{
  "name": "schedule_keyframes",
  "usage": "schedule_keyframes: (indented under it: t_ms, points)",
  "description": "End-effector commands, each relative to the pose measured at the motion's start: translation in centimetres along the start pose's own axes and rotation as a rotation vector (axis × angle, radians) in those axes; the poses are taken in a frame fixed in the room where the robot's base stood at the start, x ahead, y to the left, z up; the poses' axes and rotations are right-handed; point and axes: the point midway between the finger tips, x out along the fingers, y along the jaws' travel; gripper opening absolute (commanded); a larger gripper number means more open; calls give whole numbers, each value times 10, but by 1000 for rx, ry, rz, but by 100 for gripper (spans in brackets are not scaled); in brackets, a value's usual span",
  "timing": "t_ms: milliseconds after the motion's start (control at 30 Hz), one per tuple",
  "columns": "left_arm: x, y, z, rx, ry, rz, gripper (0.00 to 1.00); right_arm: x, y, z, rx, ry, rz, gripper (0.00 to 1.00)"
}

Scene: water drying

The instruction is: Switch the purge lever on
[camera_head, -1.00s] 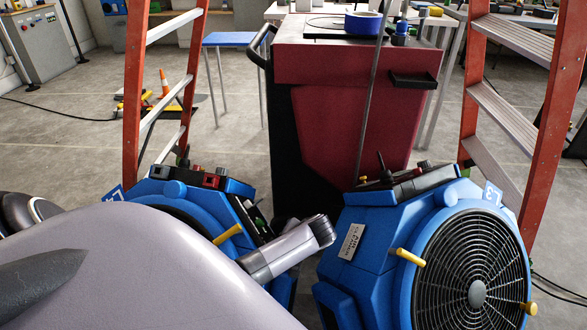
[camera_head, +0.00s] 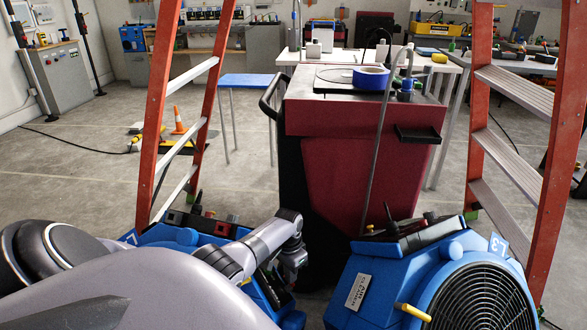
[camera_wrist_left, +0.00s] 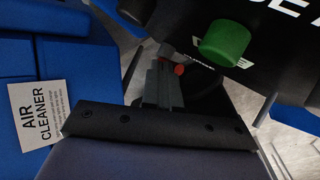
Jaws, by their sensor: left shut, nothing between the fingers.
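My left gripper (camera_head: 293,262) hangs at the end of its pale arm, between the two blue air cleaners, beside the left unit's black control panel. Its shut fingers (camera_wrist_left: 165,82) show in the left wrist view, with nothing held. A small red-tipped part (camera_wrist_left: 179,70) shows by the fingertips; whether it touches them I cannot tell. A green knob (camera_wrist_left: 224,43) on a black panel lies to the right of the fingers. A thin black lever (camera_head: 389,216) stands on the right air cleaner (camera_head: 375,275).
The left air cleaner (camera_head: 185,236) is partly hidden by my arm. A dark red cart (camera_head: 360,115) stands behind the units. Orange ladders stand left (camera_head: 162,100) and right (camera_head: 550,140).

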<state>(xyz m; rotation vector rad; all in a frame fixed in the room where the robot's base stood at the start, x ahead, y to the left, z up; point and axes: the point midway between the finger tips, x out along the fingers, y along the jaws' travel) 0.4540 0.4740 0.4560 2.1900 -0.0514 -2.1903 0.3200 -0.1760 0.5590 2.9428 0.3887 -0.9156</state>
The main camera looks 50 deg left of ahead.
Motion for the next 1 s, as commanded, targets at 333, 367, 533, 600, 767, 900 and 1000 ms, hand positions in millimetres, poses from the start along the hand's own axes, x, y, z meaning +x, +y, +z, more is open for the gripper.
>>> schedule_keyframes:
  t_ms: [333,367,533,600,767,900,1000]
  points:
    - [-1,-6,-2,50,-36,86,0,3,-10,-9,-20,32,-22,43]
    - [-1,-6,-2,49,-36,86,0,3,-10,-10,-20,34,-23,43]
    - [-3,-6,-2,49,-35,84,0,2,-11,-12,-19,36,-24,43]
    - [-5,-6,-2,49,-35,84,0,0,-11,-14,-19,36,-24,43]
    - [-13,-5,-2,49,-35,83,0,-4,-11,-20,-19,33,-24,43]
    - [-17,-5,-2,49,-36,83,0,-6,-11,-22,-20,30,-23,43]
    - [-17,-5,-2,49,-36,83,0,-5,-10,-21,-20,30,-22,43]
